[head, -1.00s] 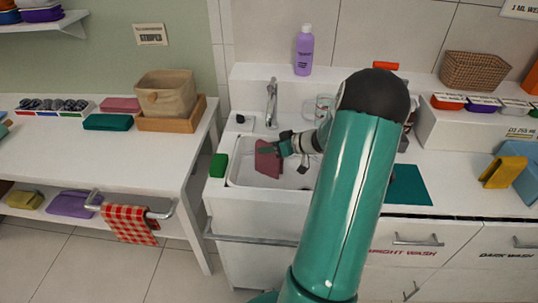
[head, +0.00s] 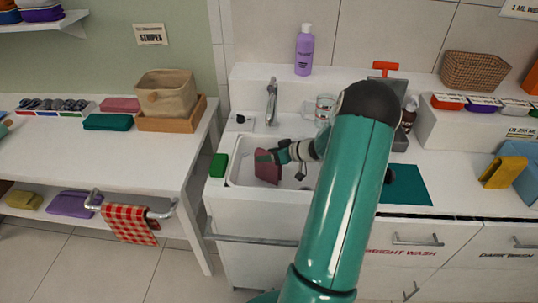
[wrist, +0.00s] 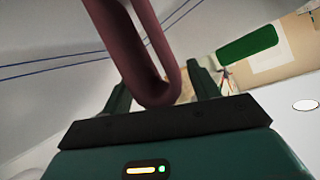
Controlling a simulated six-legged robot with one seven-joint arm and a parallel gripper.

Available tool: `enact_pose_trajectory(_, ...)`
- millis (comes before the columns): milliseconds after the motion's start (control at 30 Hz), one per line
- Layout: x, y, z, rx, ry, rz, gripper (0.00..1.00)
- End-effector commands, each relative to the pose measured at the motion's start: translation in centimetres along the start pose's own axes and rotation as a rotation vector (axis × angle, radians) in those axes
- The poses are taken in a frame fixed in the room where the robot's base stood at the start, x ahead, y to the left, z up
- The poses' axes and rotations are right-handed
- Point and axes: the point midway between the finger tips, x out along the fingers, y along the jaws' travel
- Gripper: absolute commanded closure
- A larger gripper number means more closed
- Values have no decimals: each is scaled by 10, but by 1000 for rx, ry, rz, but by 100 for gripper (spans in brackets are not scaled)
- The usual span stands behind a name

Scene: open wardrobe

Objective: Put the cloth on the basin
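The cloth (head: 267,168) is dull mauve-pink and hangs folded and tilted inside the white sink basin (head: 233,178). My gripper (head: 272,156) reaches in from the right and is at the cloth's upper part. Whether the cloth's lower edge touches the basin floor cannot be told. My arm hides the basin's right side.
A green block (head: 218,165) sits on the basin's left rim. The faucet (head: 271,100) stands behind the basin, with a glass mug (head: 324,108) to its right. A purple bottle (head: 304,50) is on the back ledge. A teal mat (head: 407,185) lies on the right counter.

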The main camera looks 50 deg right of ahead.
Motion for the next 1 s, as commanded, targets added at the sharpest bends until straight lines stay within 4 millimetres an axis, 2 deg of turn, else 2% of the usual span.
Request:
enact_pose_trajectory(233, -1, 0, -2, 0, 0, 0, 40)
enact_pose_trajectory(367, -12, 0, -2, 0, 1, 2, 40)
enact_pose_trajectory(800, -100, 0, -2, 0, 0, 3, 40)
enact_pose_trajectory(1000, -119, 0, -1, 1, 0, 1, 40)
